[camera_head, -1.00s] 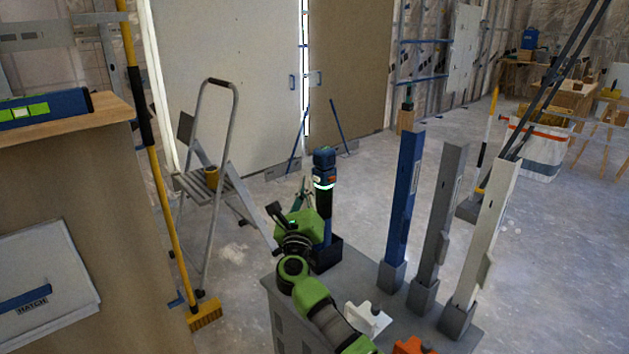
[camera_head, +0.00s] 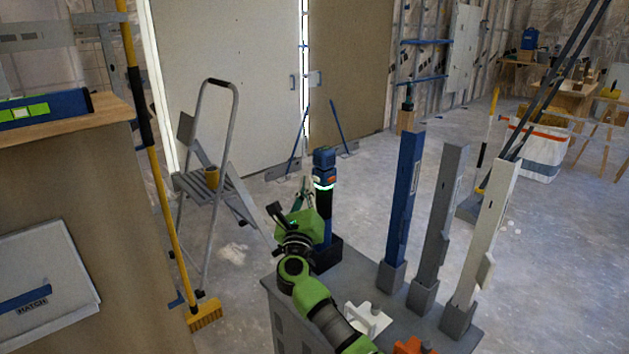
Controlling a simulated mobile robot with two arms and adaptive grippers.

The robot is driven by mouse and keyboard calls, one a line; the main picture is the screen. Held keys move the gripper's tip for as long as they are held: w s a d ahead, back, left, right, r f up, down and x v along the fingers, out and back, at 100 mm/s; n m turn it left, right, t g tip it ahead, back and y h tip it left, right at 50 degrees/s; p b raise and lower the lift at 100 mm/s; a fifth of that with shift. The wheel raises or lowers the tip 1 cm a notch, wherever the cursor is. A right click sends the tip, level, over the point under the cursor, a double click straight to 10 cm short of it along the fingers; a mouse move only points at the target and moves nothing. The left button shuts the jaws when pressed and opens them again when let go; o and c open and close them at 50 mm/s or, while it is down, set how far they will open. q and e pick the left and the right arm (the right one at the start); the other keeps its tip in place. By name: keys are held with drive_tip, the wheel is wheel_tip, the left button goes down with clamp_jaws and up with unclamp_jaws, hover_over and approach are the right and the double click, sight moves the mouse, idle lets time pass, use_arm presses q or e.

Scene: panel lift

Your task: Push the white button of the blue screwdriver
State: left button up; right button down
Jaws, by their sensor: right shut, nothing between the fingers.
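The blue screwdriver (camera_head: 324,200) stands upright in a black holder (camera_head: 327,256) at the far left corner of the grey cabinet. Its upper part is blue and black, with a pale glowing band and a small orange patch. I cannot clearly make out the white button at this size. My right gripper (camera_head: 277,211) is just left of the screwdriver, at about the height of its middle. It is shut and empty. The green wrist overlaps the screwdriver's lower left side in the picture; I cannot tell whether they touch. My left gripper is not in view.
Blue (camera_head: 404,200), grey (camera_head: 439,220) and white (camera_head: 484,240) posts stand in sockets on the cabinet (camera_head: 375,277). White (camera_head: 367,320) and orange (camera_head: 412,346) pieces sit at its front. A stepladder (camera_head: 207,150) and yellow broom (camera_head: 170,220) stand left. Floor behind is mostly clear.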

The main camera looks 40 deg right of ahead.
idle(0.4)
drive_tip(key=shift+d, duration=0.55)
idle(0.5)
drive_tip(key=shift+a, duration=0.55)
drive_tip(key=a, duration=0.6)
drive_tip(key=shift+s, duration=0.25)
